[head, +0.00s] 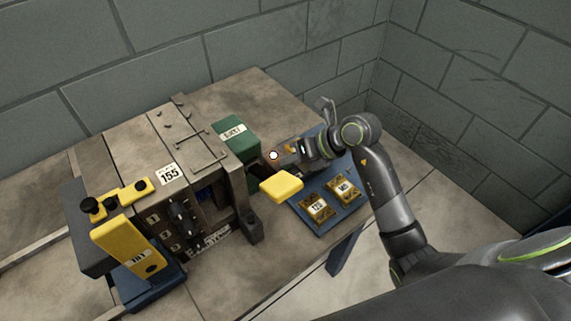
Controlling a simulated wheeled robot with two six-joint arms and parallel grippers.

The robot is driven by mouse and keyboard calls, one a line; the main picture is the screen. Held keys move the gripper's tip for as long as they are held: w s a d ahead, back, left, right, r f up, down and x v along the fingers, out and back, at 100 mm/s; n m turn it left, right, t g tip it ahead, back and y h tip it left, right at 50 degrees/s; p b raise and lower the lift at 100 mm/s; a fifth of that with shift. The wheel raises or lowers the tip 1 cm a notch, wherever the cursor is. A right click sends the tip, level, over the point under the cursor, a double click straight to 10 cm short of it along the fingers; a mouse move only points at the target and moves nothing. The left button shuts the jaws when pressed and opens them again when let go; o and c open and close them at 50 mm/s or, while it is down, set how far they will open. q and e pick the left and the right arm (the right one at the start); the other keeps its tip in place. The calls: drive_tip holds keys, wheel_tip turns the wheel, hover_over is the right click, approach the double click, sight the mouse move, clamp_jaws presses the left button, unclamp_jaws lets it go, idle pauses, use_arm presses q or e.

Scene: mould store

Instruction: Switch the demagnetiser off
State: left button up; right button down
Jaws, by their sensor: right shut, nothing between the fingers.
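A green box (235,137) with a white label, its text too small to read surely, stands behind the large grey mould; I take it for the demagnetiser but cannot be sure. A small round white spot with an orange edge (273,155) shows at its right, by my fingertips; I cannot tell whether it is a switch or a lamp. My right gripper (279,158) is shut and empty, reaching in from the right beside the green box. Whether it touches anything is unclear. The box's right side is partly hidden. My left gripper is out of view.
A grey mould (170,174) marked 155 stands left of the box. A yellow paddle-like piece (281,187) sticks out below my gripper. A blue tray (322,229) holds two labelled brass-coloured blocks. A yellow-and-blue device (130,250) stands front left. A block wall closes the back.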

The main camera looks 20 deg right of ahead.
sight(291, 167)
drive_tip(key=shift+f, duration=0.25)
drive_tip(key=shift+r, duration=0.15)
drive_tip(key=shift+r+p, duration=0.35)
drive_tip(key=shift+p, duration=0.05)
wheel_tip(291, 167, up, 6)
drive_tip(key=p, duration=0.5)
idle(0.7)
